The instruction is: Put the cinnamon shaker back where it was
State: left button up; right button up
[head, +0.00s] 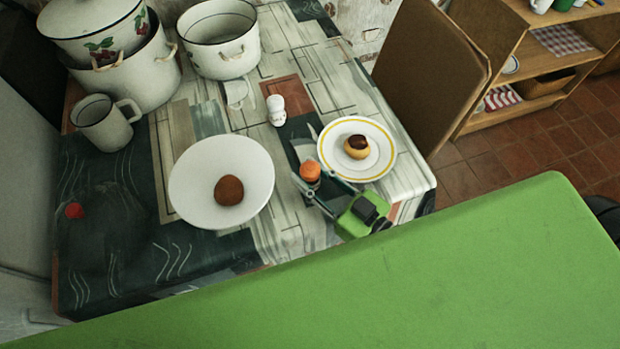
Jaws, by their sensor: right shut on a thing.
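A small shaker with an orange-brown top (310,170), which looks like the cinnamon shaker, is between the fingers of my right gripper (313,182). The gripper is shut on it, and its lower part is mostly hidden by the fingers. I cannot tell whether its base touches the table. It is just left of the yellow-rimmed plate (345,128). A second, white shaker (276,110) stands farther back and a little left. My left gripper is not in view.
A white bowl (190,180) with a brown round item (229,190) is to the left. A pastry (357,147) lies on the yellow-rimmed plate. Enamel pots (220,60) and a mug (103,125) stand behind. A red ball-like thing (74,210) is far left.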

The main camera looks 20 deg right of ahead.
jog(key=shift+f, duration=0.8)
jog(key=shift+f, duration=0.2)
jog(key=o, duration=1.2)
jog(key=shift+c, duration=0.2)
jog(key=shift+s+r, duration=0.15)
jog(key=shift+r, duration=0.05)
jog(key=p+v, duration=0.1)
jog(key=v, duration=1.1)
